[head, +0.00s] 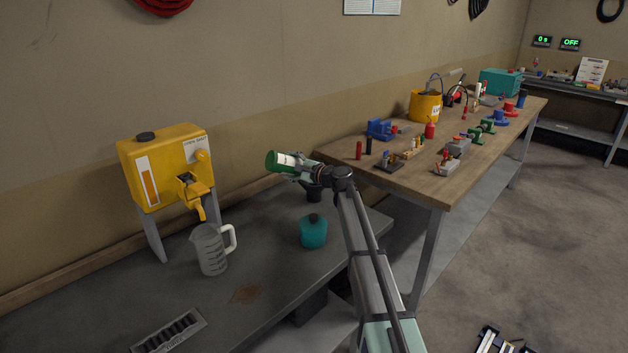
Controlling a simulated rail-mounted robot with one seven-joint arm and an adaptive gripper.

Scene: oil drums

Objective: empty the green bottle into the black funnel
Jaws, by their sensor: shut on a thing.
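The green bottle (273,161) with a white label is in my gripper (302,168), held above the grey bench in the head view. The bottle lies nearly level, its broad green end pointing left. Its other end is hidden by my gripper, so I cannot tell where its mouth is or whether liquid runs out.
A clear measuring jug (211,250) sits below a yellow dispenser (160,165) on the left. A wooden table (455,185) with many tools stands to the right. The front of the bench is mostly clear.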

